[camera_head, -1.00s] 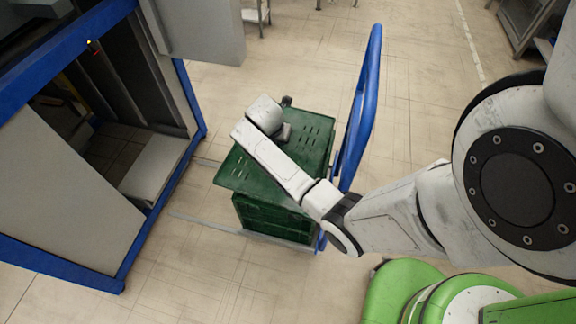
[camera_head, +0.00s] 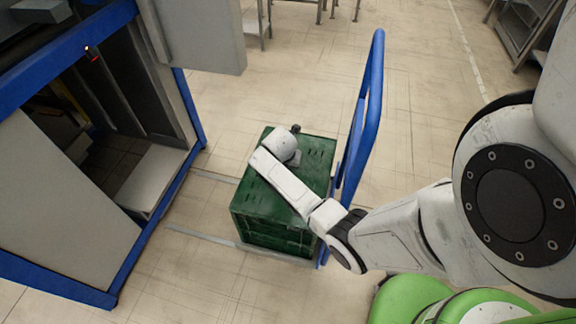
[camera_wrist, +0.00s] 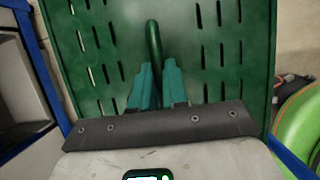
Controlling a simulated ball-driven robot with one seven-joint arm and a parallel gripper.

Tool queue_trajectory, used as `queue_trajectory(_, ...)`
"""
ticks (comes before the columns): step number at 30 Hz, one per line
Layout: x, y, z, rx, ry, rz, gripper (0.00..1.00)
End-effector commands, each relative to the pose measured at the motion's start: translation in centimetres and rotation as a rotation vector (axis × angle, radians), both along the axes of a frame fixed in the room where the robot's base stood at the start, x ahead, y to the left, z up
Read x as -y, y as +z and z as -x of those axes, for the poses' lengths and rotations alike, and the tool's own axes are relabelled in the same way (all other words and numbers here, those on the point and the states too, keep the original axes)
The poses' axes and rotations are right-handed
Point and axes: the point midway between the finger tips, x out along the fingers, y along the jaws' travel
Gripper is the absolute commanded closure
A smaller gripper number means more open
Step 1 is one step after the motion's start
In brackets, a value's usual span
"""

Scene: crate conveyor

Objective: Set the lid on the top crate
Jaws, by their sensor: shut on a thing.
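The dark green slotted lid (camera_head: 316,172) lies over the top of the green crate stack (camera_head: 272,236) in the head view. Its edges look roughly in line with the crate walls; whether it touches the rim all round I cannot tell. In the wrist view the lid (camera_wrist: 95,50) fills most of the picture, with a green bar handle (camera_wrist: 153,38) in its middle. The teal fingers of my gripper (camera_wrist: 155,82) are shut on this handle. In the head view my wrist hides the fingers and part of the lid.
The crates stand on a low cart with a tall blue push handle (camera_head: 365,115) close to their right. A blue-framed machine (camera_head: 120,255) with grey panels stands to the left. Open floor lies behind the cart.

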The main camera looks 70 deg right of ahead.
Motion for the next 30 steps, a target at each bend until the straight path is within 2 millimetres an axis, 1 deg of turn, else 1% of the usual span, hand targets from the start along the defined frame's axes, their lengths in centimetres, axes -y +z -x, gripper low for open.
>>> queue_trajectory(1,0.1,-0.2,0.0,0.000,0.000,0.002,1.00)
queue_trajectory(8,0.1,-0.2,0.0,0.001,0.000,0.001,1.00)
queue_trajectory(9,0.0,-0.3,0.0,0.000,0.000,0.000,0.85)
queue_trajectory(17,0.0,-0.2,0.0,0.000,0.000,0.001,0.61)
queue_trajectory(25,0.0,0.0,0.0,0.001,0.000,0.001,0.61)
queue_trajectory(28,-0.3,0.8,-0.1,0.003,0.001,0.001,0.61)
queue_trajectory(30,-0.7,1.8,-0.1,0.002,0.002,0.001,0.61)
